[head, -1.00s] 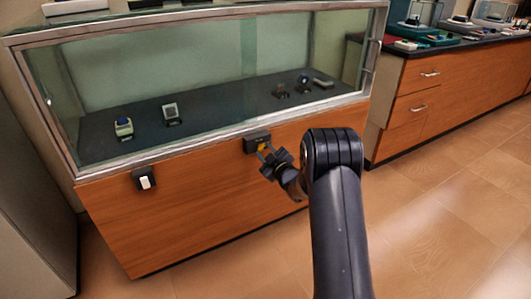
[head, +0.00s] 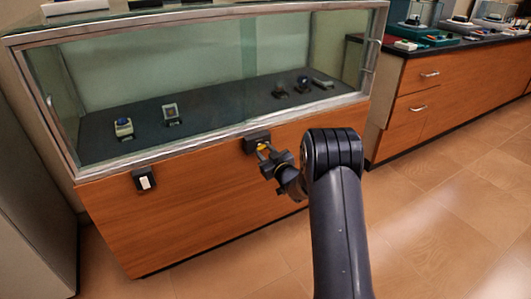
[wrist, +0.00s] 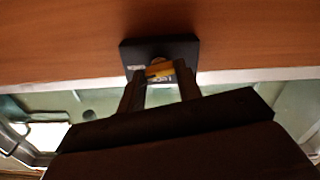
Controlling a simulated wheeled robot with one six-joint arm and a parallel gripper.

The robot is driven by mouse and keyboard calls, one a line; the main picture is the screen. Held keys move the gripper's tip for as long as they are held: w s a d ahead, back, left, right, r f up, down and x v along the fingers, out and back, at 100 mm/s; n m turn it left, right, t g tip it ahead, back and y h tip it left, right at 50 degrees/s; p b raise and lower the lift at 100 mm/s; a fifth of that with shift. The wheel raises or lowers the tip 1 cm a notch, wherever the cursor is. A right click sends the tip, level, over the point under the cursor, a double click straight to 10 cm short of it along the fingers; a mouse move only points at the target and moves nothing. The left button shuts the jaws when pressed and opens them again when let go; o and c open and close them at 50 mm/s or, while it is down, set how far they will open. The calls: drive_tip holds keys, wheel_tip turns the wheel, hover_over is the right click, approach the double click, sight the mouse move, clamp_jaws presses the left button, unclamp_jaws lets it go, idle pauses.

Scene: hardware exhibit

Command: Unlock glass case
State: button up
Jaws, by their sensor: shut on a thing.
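The glass case (head: 200,70) has a metal frame and stands on a wooden base. A dark lock box (head: 256,140) is fixed to the wood just under the frame; it also shows at the top middle of the wrist view (wrist: 152,51). My gripper (head: 264,150) is at the lock box. In the wrist view my gripper (wrist: 160,82) is shut on a small yellow-orange thing (wrist: 159,69) at the face of the box, perhaps a key. I cannot tell how far this thing goes into the lock.
A dark plate with a white switch (head: 144,181) is on the base at the left. Small devices (head: 124,127) lie inside the case. A wooden counter with drawers (head: 440,95) stands at the right. The tiled floor (head: 440,220) is clear.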

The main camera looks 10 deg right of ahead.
drive_tip(key=shift+m, duration=1.2)
drive_tip(key=o, duration=1)
drive_tip(key=p+v, duration=0.2)
drive_tip(key=v, duration=0.8)
drive_tip(key=shift+s+d, duration=0.1)
drive_tip(key=shift+s, duration=0.3)
